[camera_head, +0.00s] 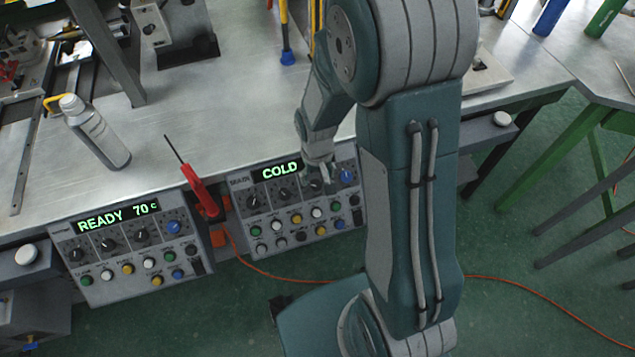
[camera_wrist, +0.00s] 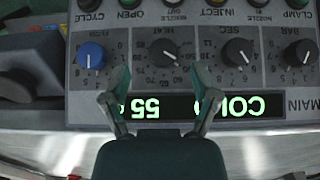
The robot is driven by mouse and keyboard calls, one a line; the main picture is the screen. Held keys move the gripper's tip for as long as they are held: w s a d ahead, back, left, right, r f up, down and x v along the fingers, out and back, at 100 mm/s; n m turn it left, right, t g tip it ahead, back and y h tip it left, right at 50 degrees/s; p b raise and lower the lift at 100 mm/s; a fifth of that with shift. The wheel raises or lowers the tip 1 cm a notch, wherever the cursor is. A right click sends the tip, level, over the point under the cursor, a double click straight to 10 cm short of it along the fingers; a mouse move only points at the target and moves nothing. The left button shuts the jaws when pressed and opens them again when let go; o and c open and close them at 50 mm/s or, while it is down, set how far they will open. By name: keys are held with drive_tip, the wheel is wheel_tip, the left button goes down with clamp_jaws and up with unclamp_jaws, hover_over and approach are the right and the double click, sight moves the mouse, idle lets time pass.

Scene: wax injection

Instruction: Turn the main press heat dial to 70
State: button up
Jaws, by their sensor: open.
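The main press panel (camera_head: 238,182) hangs on the front edge of the bench, and its lit display (camera_head: 276,171) reads COLD in the head view. The wrist view shows this panel upside down, with the display (camera_wrist: 240,105) reading COLD 55. The heat dial (camera_wrist: 164,53) is a black knob with a white pointer, between the blue flow knob (camera_wrist: 91,55) and the black SEC knob (camera_wrist: 238,52). My gripper (camera_wrist: 161,82) is open, its two fingers apart on either side of the heat dial's line. It looks empty; whether it touches the dial cannot be told.
A second panel (camera_head: 130,240) at left reads READY 70 c. A grey bottle (camera_head: 97,133) is on the bench. An orange cable (camera_head: 540,300) runs across the green floor.

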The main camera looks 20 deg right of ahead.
sight(316, 186)
drive_tip(key=f, duration=0.3)
drive_tip(key=shift+a+f, duration=0.25)
drive_tip(key=shift+a, duration=0.1)
drive_tip(key=shift+d+f, duration=0.15)
drive_tip(key=shift+f, duration=0.15)
drive_tip(key=shift+d, duration=0.15)
drive_tip(key=shift+c, duration=0.9)
clamp_jaws()
